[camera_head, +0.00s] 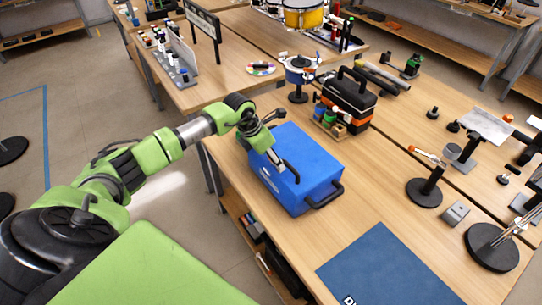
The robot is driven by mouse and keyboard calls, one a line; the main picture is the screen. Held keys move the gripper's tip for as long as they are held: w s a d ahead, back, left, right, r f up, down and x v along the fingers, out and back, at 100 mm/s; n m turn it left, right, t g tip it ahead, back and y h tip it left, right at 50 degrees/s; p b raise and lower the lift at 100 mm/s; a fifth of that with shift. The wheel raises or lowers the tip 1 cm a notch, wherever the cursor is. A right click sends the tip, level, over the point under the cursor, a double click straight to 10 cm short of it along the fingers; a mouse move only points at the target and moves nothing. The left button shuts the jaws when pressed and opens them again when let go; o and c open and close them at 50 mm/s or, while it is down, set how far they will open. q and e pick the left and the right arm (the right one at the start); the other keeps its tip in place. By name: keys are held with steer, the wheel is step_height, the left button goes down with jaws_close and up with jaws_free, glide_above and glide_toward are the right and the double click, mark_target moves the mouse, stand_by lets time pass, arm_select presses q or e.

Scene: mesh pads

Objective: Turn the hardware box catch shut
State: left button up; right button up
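A blue hardware box (303,150) with a black handle on its near right side and pale lettering on its left face stands on the wooden table. My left arm comes in from the left, and my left gripper (273,150) is at the box's upper left edge, over the front face. A small pale part shows at the fingers, but I cannot tell whether it is the catch or part of the gripper. The catch is not clearly visible. I cannot tell whether the fingers are open, shut or touching the box. My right gripper is not in view.
A black and orange toolbox (347,100) and a small tray of bottles (327,121) stand behind the box. A dark blue mat (385,265) lies at the front. A black round-based stand (425,190) is to the right. Bare table lies between the box and this stand.

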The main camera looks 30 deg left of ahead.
arm_select(q)
steer(key=c, duration=1.1)
